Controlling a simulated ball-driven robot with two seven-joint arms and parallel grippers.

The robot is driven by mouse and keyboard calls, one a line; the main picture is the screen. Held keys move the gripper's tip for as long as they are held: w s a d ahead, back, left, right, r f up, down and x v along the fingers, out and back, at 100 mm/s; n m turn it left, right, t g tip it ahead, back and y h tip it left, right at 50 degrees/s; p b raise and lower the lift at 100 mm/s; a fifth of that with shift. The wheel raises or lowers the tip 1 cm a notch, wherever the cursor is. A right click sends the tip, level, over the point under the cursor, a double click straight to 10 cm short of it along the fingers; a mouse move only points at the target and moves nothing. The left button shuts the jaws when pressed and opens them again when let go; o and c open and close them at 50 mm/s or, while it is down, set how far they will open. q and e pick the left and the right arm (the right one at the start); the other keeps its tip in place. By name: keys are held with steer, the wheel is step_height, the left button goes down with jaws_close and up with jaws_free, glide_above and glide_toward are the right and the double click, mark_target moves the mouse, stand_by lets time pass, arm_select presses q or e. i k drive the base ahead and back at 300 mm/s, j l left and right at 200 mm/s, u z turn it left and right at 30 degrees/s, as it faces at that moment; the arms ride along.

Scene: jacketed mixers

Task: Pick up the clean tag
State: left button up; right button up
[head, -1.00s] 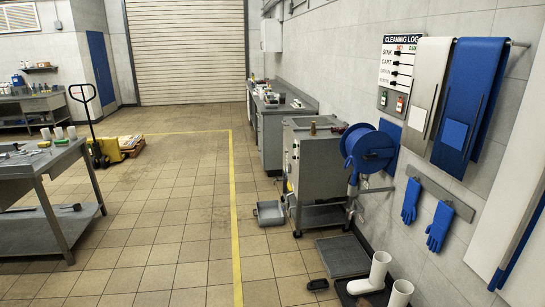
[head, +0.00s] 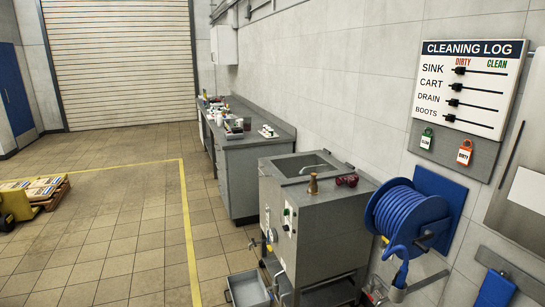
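The clean tag (head: 426,139) is a small green tag with a white label. It hangs at the left of the grey strip under the cleaning log board (head: 470,85) on the right wall. An orange tag (head: 464,152), which appears to read DIRTY, hangs to its right on the same strip. Neither of my grippers is in view.
A blue hose reel (head: 408,215) sticks out from the wall below the tags. A grey sink cabinet (head: 315,230) stands left of it, with a brass-coloured fitting and a red object on top. A tray (head: 248,290) lies on the floor. Open floor is at left.

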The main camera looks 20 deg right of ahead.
mark_target(426, 141)
steer(key=i+u, duration=0.1)
steer(key=i, duration=2.35)
steer(key=i+z, duration=0.1)
steer(key=z, duration=0.85)
steer(key=i+j+z, duration=0.1)
steer(key=z, duration=0.35)
steer(key=i+z, duration=0.1)
steer(key=z, duration=0.4)
steer(key=j+z, duration=0.15)
steer(key=z, duration=0.3)
